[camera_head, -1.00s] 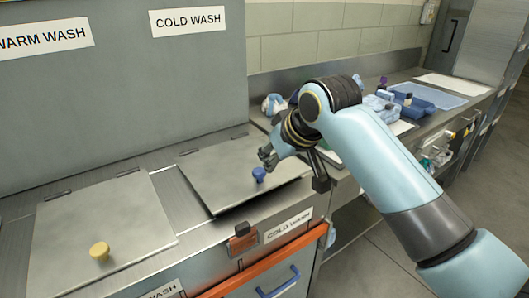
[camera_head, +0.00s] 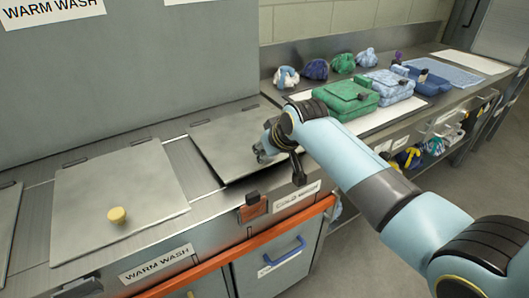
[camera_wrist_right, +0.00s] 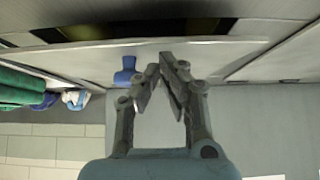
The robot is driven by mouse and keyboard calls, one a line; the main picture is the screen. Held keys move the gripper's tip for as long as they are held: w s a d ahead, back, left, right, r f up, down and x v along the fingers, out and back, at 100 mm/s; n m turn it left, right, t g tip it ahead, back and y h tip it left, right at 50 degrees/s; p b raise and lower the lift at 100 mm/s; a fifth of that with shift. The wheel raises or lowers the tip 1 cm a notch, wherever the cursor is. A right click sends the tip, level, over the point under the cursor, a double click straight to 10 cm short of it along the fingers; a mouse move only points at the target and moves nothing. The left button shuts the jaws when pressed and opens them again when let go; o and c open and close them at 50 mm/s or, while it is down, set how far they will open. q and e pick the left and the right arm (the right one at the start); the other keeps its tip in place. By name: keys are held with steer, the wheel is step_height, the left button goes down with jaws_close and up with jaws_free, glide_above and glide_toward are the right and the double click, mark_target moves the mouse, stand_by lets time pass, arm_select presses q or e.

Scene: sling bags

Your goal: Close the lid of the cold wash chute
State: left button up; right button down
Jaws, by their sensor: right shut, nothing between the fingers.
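The grey metal cold wash lid (camera_head: 225,140) lies nearly flat on the counter, hinged at its back edge. A dark gap (camera_wrist_right: 150,30) shows along its front edge in the right wrist view, so it seems slightly raised. Its blue knob (camera_wrist_right: 125,70) stands beside my right gripper's fingers there; in the head view the gripper hides it. My right gripper (camera_head: 262,153) is over the front right part of the lid. Its fingertips (camera_wrist_right: 172,62) are together and empty, close to the lid; I cannot tell if they touch. My left gripper is not in view.
The warm wash lid (camera_head: 120,195) with a yellow knob lies flat to the left. Folded green (camera_head: 340,98) and light blue bags (camera_head: 388,85) lie on the counter to the right, with several bundles behind. An orange rail (camera_head: 240,245) runs along the front.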

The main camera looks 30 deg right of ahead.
mark_target(265, 165)
steer(key=shift+f, duration=0.25)
steer(key=f+b, duration=0.1)
steer(key=f+t+b, duration=0.1)
steer(key=b, duration=0.1)
steer(key=f+t+b, duration=0.1)
steer(key=f+b, duration=0.1)
steer(key=shift+s+f, duration=0.1)
steer(key=shift+s, duration=0.15)
steer(key=shift+s+f+t+b, duration=0.1)
steer(key=shift+f+t+b, duration=0.05)
steer(key=shift+t+b, duration=0.3)
steer(key=shift+s, duration=0.15)
